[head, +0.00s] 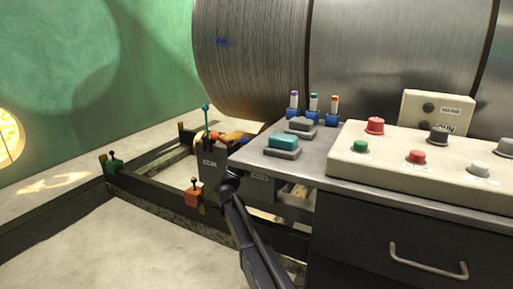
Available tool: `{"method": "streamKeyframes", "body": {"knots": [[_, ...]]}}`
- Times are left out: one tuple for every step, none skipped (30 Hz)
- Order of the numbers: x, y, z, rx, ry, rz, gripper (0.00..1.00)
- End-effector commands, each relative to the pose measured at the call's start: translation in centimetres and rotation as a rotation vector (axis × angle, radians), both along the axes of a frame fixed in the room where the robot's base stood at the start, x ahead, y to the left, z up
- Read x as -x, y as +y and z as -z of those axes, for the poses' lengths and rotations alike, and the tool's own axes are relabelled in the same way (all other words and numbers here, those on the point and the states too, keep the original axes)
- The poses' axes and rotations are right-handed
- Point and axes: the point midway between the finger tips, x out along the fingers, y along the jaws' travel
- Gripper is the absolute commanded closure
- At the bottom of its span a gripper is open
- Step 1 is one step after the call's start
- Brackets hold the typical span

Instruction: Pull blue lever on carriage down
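A thin blue-teal lever (206,121) with a ball on top stands nearly upright on the dark carriage box (211,172), left of the bench. My dark arm (247,226) rises from the bottom of the view to a rounded joint in front of the carriage, below and to the right of the lever. My gripper's fingers cannot be made out against the dark carriage and the orange parts beside the lever. I see no clear contact with the lever. The lever's lower end is partly hidden by an orange part (214,136).
A bench with a teal button (284,141), a grey button (300,124), several small switches and a cream control panel (430,160) stands at the right. A large metal drum (255,60) is behind. Dark floor rails carry a green box (115,165) and red box (194,196).

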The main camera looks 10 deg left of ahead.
Motion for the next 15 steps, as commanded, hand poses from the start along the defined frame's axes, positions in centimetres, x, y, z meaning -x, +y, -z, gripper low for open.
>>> {"method": "streamKeyframes", "body": {"knots": [[0.3,-0.3,0.2,-0.011,-0.003,0.005,1.0],[0.3,-0.2,0.2,-0.012,-0.004,0.003,1.0],[0.4,0.0,0.2,-0.012,-0.005,0.001,1.0],[0.5,0.1,0.2,-0.011,-0.006,0.0,1.0],[0.6,0.2,0.2,-0.012,-0.006,-0.001,1.0],[0.6,0.3,0.2,-0.012,-0.007,-0.002,1.0],[0.7,0.4,0.2,-0.011,-0.006,-0.003,1.0],[0.7,0.5,0.2,-0.011,-0.007,-0.003,1.0],[0.8,0.6,0.2,-0.011,-0.007,-0.005,1.0],[0.8,0.6,0.2,-0.011,-0.006,-0.005,1.0],[0.8,0.7,0.2,-0.011,-0.006,-0.006,1.0],[0.9,0.8,0.2,-0.011,-0.006,-0.008,1.0],[0.9,0.8,0.2,-0.011,-0.006,-0.008,0.82],[1.0,0.9,0.2,-0.011,-0.006,-0.008,0.73],[1.0,0.9,0.2,-0.01,-0.006,-0.01,0.61]]}}
